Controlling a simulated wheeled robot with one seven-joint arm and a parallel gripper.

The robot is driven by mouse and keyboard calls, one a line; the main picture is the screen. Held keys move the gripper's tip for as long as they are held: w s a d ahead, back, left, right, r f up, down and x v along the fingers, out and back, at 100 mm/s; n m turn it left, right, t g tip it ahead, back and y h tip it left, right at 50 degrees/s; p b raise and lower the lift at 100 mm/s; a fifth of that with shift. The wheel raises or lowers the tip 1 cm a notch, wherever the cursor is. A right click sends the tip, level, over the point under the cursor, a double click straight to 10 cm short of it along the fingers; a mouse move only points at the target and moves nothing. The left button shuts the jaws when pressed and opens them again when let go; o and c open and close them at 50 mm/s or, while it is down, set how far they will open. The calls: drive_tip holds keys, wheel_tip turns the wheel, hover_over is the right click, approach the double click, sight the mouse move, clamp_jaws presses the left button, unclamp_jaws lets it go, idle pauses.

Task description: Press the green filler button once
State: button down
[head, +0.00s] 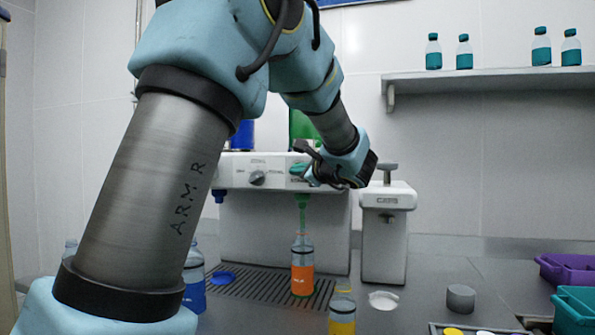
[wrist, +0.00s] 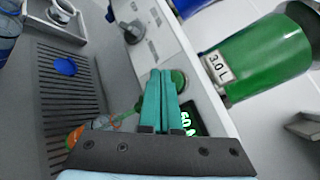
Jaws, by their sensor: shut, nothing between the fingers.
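The green filler button (wrist: 181,79) is on the front panel of the filler machine (head: 285,225), seen in the wrist view. My gripper (wrist: 160,72) is shut and empty, its teal fingers together. The fingertips overlap the button's left edge in the wrist view; I cannot tell whether they touch it. In the head view my gripper (head: 299,170) is at the panel's right part and hides the button. A bottle with an orange label (head: 302,280) stands upright under the green nozzle (head: 301,200). A lit green display (wrist: 187,120) is partly hidden by the gripper.
A green tank (wrist: 265,55) marked 3.0 L sits above the panel. A grey knob (head: 257,178) is left of my gripper. A white capping machine (head: 388,225) stands to the right. A yellow bottle (head: 342,315) and a blue cap (head: 222,278) are nearby.

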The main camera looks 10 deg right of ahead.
drive_tip(key=shift+s+a+b, duration=0.4)
drive_tip(key=shift+s, duration=0.3)
drive_tip(key=shift+s+a+b, duration=0.35)
drive_tip(key=shift+s, duration=0.35)
drive_tip(key=shift+s+a+b, duration=0.4)
drive_tip(key=shift+s, duration=0.3)
